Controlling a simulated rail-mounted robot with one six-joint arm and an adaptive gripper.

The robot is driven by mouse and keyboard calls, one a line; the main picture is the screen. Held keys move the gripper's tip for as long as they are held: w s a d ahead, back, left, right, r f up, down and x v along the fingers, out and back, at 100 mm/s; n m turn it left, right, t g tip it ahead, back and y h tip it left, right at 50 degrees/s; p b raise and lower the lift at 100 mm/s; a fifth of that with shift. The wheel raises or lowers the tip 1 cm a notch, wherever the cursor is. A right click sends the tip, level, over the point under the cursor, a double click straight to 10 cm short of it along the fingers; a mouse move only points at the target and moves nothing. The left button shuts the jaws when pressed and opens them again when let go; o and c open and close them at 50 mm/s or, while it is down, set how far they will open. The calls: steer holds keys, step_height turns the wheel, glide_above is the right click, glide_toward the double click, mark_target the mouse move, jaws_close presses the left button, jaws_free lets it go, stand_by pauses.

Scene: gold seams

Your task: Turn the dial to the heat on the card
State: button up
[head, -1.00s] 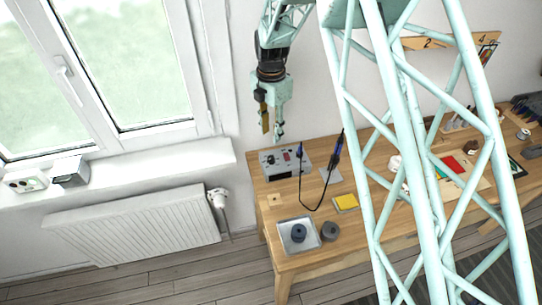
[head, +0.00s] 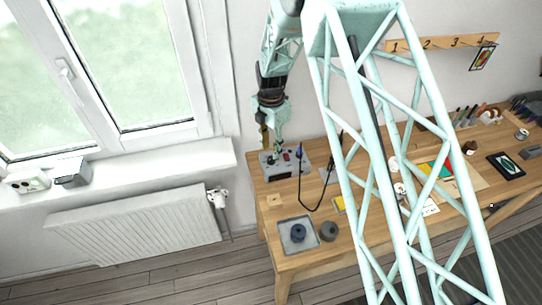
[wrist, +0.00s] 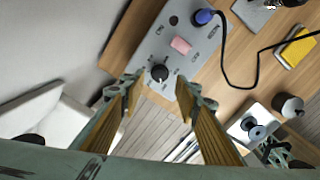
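The grey control box (head: 290,172) stands at the left end of the wooden bench. In the wrist view its top (wrist: 172,32) shows a black dial (wrist: 159,73) with small markings around it, a pink display (wrist: 181,45) and a blue plug (wrist: 203,16) with a dark cable. My gripper (head: 271,148) points down above the box's left part. In the wrist view my gripper (wrist: 158,92) is open and empty, its fingers on either side of the dial and apart from it. The dial's setting is too small to read. A white card (head: 430,208) lies on the bench, its writing unreadable.
A metal tray (head: 285,242) with a dark round piece and a dark cylinder (head: 329,231) stand at the bench's front left. A dark pen-like tool (head: 334,150) stands by the box, its cable looping over the bench. A numbered rail (head: 440,43) hangs on the wall.

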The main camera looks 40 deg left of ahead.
mark_target(271, 158)
steer(key=shift+f+p, duration=0.4)
steer(key=shift+f, duration=2.2)
steer(key=c, duration=0.8)
steer(key=shift+c, duration=0.2)
